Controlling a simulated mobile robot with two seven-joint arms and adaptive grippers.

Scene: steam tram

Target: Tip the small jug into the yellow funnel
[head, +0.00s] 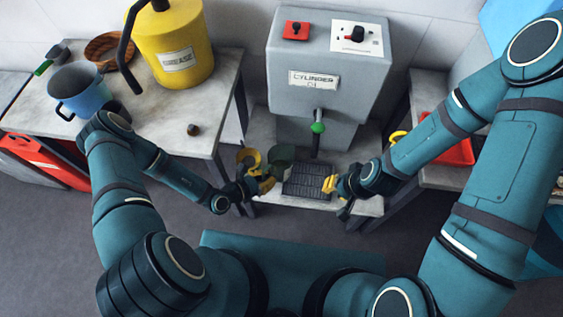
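A small yellow vessel with a dark opening (248,156) stands on the low shelf below the grey machine; it looks like the yellow funnel, but I cannot be sure. A dark green round container (281,157), possibly the small jug, is just right of it. My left gripper (262,184) is in front of these two, its yellow fingertips close to the yellow vessel; whether it touches or grips it is unclear. My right gripper (330,184) is over the right end of a dark grate, apart from both vessels. Its fingers are too small to read.
The grey machine (330,75) with a green-knobbed tap (317,128) stands behind the dark grate (306,181). The left table holds a blue mug (80,92), yellow grease can (176,45) and wooden bowl (109,48). A red tray (458,151) is at right.

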